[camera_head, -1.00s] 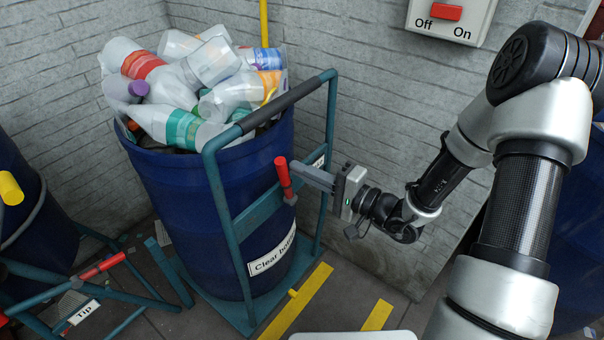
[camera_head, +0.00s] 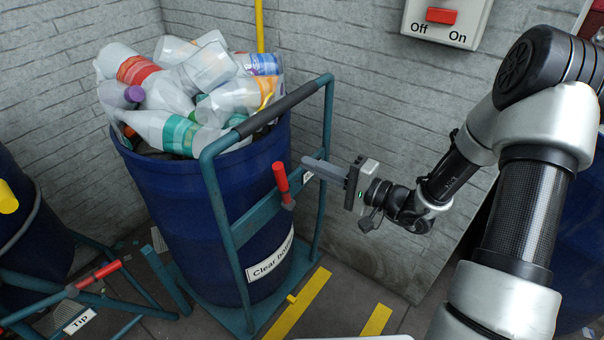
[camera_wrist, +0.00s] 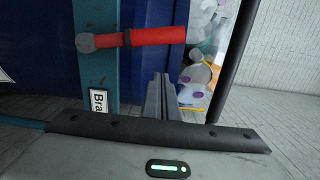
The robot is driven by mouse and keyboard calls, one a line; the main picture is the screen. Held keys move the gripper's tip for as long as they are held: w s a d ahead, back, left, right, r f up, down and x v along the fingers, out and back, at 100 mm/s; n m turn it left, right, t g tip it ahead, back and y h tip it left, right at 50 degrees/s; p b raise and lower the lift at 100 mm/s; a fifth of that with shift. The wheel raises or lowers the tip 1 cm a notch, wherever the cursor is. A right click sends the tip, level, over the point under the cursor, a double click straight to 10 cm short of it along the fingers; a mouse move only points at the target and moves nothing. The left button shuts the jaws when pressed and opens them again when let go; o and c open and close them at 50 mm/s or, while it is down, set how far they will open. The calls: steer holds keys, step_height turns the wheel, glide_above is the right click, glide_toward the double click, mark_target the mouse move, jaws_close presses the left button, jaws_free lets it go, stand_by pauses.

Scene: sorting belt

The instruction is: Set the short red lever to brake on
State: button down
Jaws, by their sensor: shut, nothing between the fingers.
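The short red lever (camera_head: 281,180) is on the teal crossbar of the trolley frame (camera_head: 214,190), in front of the blue barrel. It stands nearly upright in the head view, leaning slightly to the left at its top. The lever also shows in the wrist view (camera_wrist: 155,37), with its round pivot on the teal bar.
The blue barrel (camera_head: 190,215) is full of clear bottles (camera_head: 215,95) and labelled "Clear bottles". Another red-handled lever (camera_head: 97,272) sits lower left by a "Tip" label. An Off/On switch box (camera_head: 470,22) hangs on the wall. The floor has yellow strips (camera_head: 300,301).

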steer(key=p+v, duration=0.1)
steer(key=v, duration=0.8)
steer(key=shift+s+d, duration=0.2)
steer(key=shift+d, duration=0.1)
steer(key=shift+r, duration=0.15)
